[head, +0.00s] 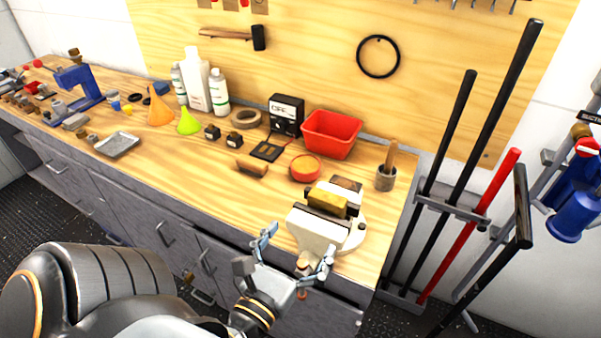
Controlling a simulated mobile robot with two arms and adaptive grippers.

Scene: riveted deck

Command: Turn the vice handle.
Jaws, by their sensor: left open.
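The vice (318,232) is pale cream with dark jaws and stands near the right front corner of the wooden workbench. A yellow block (327,202) sits at its jaws. My left gripper (297,258) is open in front of the vice, at the bench's front edge. Its two fingers are spread to either side of a small tan and reddish part (304,264) at the vice's front, which looks like the handle's end. The gripper partly hides the handle, and I cannot tell whether the fingers touch it. My right gripper does not show.
On the bench (200,165) stand a red bin (332,134), a round orange-red dish (305,168), a cup with a wooden-handled tool (386,178), white bottles (197,80) and funnels (158,108). Long-handled tools (470,130) stand in a rack at right. Drawers line the bench's front.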

